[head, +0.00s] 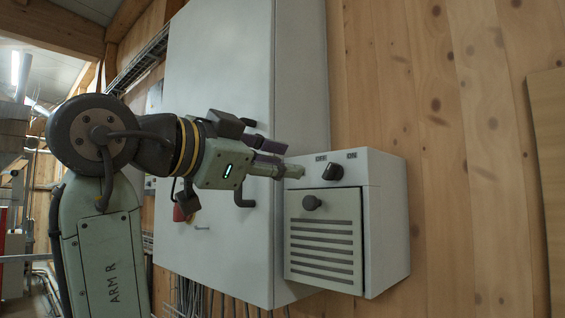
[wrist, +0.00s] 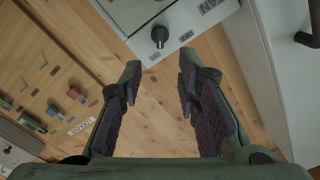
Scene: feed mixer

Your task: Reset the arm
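My gripper (head: 290,171) is stretched out to the right in the head view, its tips in front of the small white control box (head: 388,225), near the dark rotary knob (head: 333,171) marked OFF and ON. In the wrist view my gripper (wrist: 160,78) is open, with its two dark-padded fingers apart and nothing between them. The rotary knob (wrist: 160,36) shows ahead, beyond the fingertips and apart from them. My arm is bent at a large round joint at the left of the head view.
The box has a louvred door (head: 325,240) with a round knob (head: 311,203), apparently closed. A tall white cabinet (head: 220,80) stands behind my arm; a dark handle (wrist: 306,40) shows in the wrist view. Bare wooden wall (head: 460,170) lies right.

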